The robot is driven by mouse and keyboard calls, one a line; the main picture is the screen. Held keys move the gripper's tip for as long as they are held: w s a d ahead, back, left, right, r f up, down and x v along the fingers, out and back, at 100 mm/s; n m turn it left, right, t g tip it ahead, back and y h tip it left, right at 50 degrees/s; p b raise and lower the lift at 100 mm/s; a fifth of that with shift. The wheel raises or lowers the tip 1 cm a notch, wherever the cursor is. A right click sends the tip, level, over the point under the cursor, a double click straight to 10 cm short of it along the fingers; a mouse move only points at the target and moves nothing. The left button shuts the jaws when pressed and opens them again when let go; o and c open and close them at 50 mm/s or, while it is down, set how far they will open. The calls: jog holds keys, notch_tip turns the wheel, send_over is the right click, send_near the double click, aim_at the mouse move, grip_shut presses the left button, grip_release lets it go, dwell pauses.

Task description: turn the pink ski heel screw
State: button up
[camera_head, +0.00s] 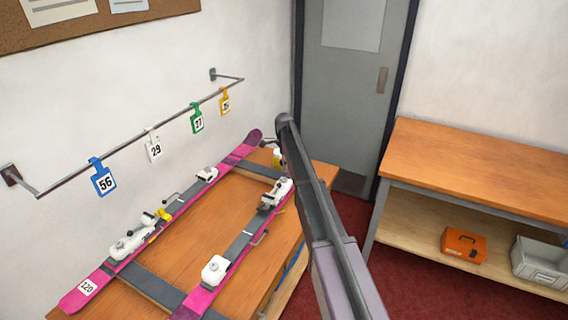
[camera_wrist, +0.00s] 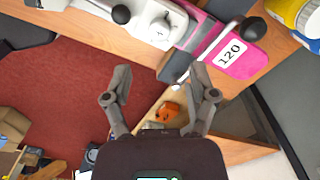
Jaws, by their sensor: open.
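Two pink skis lie on the wooden bench in the head view, a left one (camera_head: 78,300) with a 120 label and a right one (camera_head: 232,277). The left ski carries a white binding piece (camera_head: 130,245), and the right ski carries a white piece (camera_head: 214,269) near its front. In the wrist view, a pink ski end (camera_wrist: 222,50) labelled 120 is beyond my fingertips, with a white binding part (camera_wrist: 148,22) to its left. My gripper (camera_wrist: 160,75) is open, its fingers apart and empty, and appears clear of the ski. I cannot single out the heel screw.
My arm crosses the middle of the head view. Numbered tags hang from a wall rail (camera_head: 130,143). A second bench (camera_head: 480,170) at right has an orange box (camera_head: 464,245) and a grey bin (camera_head: 541,262) on its lower shelf.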

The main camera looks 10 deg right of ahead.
jog(key=shift+r+p, duration=2.65)
jog(key=shift+r, duration=0.35)
jog(key=s+f+n+b, duration=0.4)
jog(key=s+f+b, duration=0.1)
jog(key=s, duration=0.6)
jog(key=s+f+n+b, duration=0.5)
jog(key=s+f+b, duration=0.1)
jog(key=s, duration=0.5)
jog(key=s+f+n+b, duration=0.5)
jog(key=s, duration=0.6)
jog(key=shift+s+d+f+b, duration=0.15)
jog(key=shift+d+f+b, duration=0.05)
jog(key=shift+f+b, duration=0.15)
jog(key=s+r+n+p, duration=0.1)
jog(key=s+n, duration=0.4)
jog(key=s, duration=0.7)
jog(key=shift+s, duration=0.15)
